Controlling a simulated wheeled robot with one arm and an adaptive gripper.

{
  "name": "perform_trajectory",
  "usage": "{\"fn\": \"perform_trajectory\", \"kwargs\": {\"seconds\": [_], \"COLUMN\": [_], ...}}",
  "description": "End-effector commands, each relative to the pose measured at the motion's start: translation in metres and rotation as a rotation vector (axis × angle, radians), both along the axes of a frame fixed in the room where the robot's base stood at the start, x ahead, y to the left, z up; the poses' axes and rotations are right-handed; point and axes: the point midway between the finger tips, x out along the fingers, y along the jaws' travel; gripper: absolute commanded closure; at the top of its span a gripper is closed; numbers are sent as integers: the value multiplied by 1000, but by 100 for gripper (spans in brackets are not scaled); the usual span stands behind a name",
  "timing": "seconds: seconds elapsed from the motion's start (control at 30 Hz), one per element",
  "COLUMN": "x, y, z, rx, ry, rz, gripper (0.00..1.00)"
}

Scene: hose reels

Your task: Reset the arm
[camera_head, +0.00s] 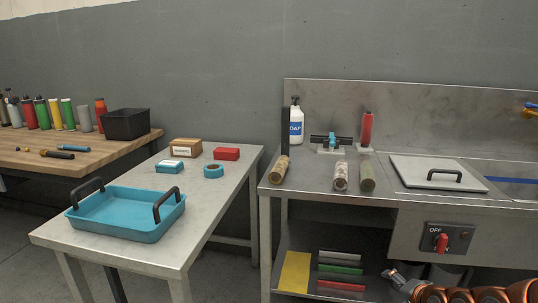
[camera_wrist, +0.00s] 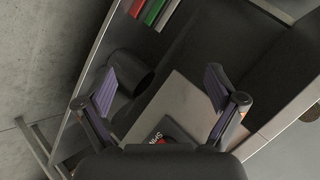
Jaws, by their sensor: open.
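My arm (camera_head: 465,295) shows as copper-coloured links at the lower right of the head view, low in front of the steel sink bench (camera_head: 400,203) and under its switch panel. Most of the arm is cut off by the frame edge. In the wrist view my gripper (camera_wrist: 160,82) is open, with its two fingers wide apart and nothing between the pads. Beyond the fingers is a grey-brown surface with a dark patch (camera_wrist: 176,130) bearing red and white marks, partly hidden by the gripper body.
A switch box (camera_head: 447,238) with a red knob marked OFF is on the bench front, just above my arm. Red, green and white bars (camera_head: 340,270) lie on the lower shelf. A side table (camera_head: 215,212) holds a blue tray (camera_head: 125,232). Floor shows between the tables.

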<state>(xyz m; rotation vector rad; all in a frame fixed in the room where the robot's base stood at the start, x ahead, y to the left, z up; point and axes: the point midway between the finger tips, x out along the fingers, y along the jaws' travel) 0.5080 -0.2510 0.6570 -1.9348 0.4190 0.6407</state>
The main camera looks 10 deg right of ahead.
Motion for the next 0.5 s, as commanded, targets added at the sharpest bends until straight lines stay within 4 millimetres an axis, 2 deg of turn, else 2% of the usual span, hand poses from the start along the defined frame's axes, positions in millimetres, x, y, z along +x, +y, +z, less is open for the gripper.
{"fn": "perform_trajectory", "kwargs": {"seconds": [0.03, 0.1, 0.27, 0.5], "x": [-3, -14, -49, -121], "y": [19, 41, 86, 144], "z": [1, -4, -3, 16], "rx": [-48, -106, -228, -362], "ry": [66, 171, 383, 661], "rz": [63, 143, 320, 577], "gripper": [6, 6, 6, 6]}}
